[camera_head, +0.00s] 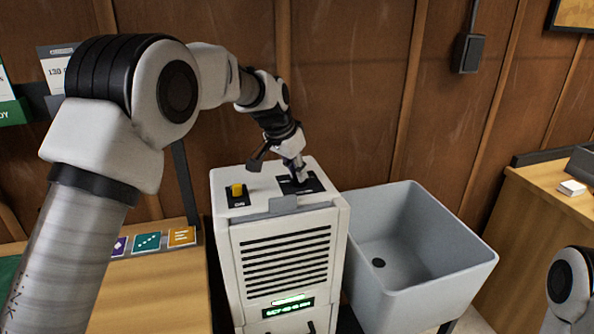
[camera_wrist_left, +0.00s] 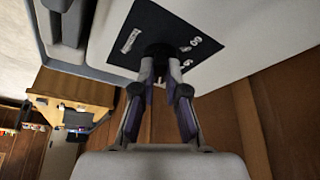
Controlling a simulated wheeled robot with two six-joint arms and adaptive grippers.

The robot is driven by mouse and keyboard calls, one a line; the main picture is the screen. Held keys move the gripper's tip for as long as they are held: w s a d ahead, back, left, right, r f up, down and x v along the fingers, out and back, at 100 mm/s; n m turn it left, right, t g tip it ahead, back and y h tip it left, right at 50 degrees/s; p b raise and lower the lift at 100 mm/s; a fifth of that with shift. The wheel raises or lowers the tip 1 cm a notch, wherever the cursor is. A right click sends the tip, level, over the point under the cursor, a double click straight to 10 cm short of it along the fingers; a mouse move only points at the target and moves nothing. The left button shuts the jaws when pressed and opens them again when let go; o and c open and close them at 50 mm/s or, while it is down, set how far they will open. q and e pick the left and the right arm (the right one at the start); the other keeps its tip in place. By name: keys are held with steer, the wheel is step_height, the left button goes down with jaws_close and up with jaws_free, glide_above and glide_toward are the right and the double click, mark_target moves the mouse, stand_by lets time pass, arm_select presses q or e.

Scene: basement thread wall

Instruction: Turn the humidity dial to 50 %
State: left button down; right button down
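The humidity dial (camera_wrist_left: 158,52) is a small black knob on a black plate with white markings, on top of a white dehumidifier cabinet (camera_head: 225,240). My left gripper (camera_head: 298,176) reaches down onto this plate from above. In the left wrist view its two fingers (camera_wrist_left: 161,72) converge at the knob, one on each side, and look closed on it. The fingers hide part of the knob, and I cannot read its pointer. A lit green display (camera_head: 288,310) on the cabinet's front is too blurred to read surely. My right gripper is out of view.
A grey basin (camera_head: 460,262) stands close on the right. Wooden tables flank both, with coloured cards (camera_head: 147,242) on the left one. A wood-panelled wall (camera_head: 350,90) rises behind.

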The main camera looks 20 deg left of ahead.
arm_select(q)
steer(key=shift+r+n+y+p, duration=0.25)
steer(key=shift+n+p, duration=0.45)
steer(key=shift+p, duration=0.45)
steer(key=n+p, duration=0.1)
steer(key=n+y+p, duration=0.1)
steer(key=p, duration=0.1)
steer(key=n+p, duration=0.2)
steer(key=shift+s+d+y, duration=0.1)
steer(key=shift+d+y, duration=0.15)
steer(key=shift+y, duration=0.1)
steer(key=shift+n+p, duration=0.4)
steer(key=shift+n, duration=0.1)
steer(key=shift+d+f+n+y+p, duration=0.2)
steer(key=shift+n+y+p, duration=0.3)
steer(key=shift+n, duration=0.7)
steer(key=shift+f+n+g+y, duration=0.1)
steer(key=shift+n+g+y, duration=0.35)
steer(key=shift+n, duration=1.05)
steer(key=c, duration=1.2)
jaws_free()
